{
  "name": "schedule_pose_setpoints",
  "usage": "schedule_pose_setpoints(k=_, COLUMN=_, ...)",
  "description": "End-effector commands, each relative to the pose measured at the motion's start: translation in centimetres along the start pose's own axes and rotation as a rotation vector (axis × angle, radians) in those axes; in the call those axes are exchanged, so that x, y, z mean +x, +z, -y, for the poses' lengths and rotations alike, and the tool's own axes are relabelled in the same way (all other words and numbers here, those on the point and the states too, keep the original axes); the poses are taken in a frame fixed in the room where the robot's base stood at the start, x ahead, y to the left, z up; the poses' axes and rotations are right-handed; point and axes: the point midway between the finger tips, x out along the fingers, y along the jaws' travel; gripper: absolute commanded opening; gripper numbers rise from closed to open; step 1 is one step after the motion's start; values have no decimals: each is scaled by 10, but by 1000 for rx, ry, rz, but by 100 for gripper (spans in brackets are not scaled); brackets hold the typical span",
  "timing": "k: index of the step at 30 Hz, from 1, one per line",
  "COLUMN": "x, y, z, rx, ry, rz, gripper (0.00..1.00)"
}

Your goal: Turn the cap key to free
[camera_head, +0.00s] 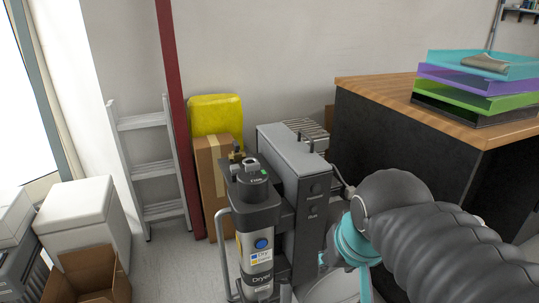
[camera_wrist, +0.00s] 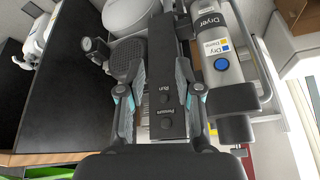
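The dryer (camera_head: 258,243) is a grey upright cylinder with a black cap (camera_head: 252,190) on top. The key (camera_head: 250,163) is a small raised piece on the cap, with a green mark and small lettering beside it, too small to read surely. In the wrist view the dryer (camera_wrist: 218,45) appears upside down at upper right, with its black cap (camera_wrist: 232,99) below the blue button. My gripper (camera_wrist: 158,95) is open and empty, its two teal-marked fingers apart. The grey control box with Run and Pressure knobs (camera_wrist: 165,110) shows between them; contact cannot be told. The cap is right of the fingers.
The grey compressor housing (camera_head: 290,158) stands right beside the dryer. A black cabinet with a wooden top (camera_head: 385,92) and stacked trays (camera_head: 480,85) is at right. A cardboard box (camera_head: 213,180) and yellow container (camera_head: 215,113) stand behind. Some floor at left is clear.

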Motion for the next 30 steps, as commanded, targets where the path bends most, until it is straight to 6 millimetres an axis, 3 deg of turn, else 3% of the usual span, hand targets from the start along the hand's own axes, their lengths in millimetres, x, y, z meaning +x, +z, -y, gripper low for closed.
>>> schedule_pose_setpoints(k=1, x=-11, y=-20, z=7, rx=31, ry=5, rz=21, gripper=34)
schedule_pose_setpoints(k=9, x=-65, y=-117, z=50, rx=313, ry=119, rz=128, gripper=34)
schedule_pose_setpoints(k=18, x=-106, y=-201, z=123, rx=675, ry=314, rz=139, gripper=34)
schedule_pose_setpoints(k=24, x=-123, y=-231, z=175, rx=912, ry=434, rz=87, gripper=34)
schedule_pose_setpoints(k=30, x=-132, y=-239, z=206, rx=1062, ry=500, rz=38, gripper=34)
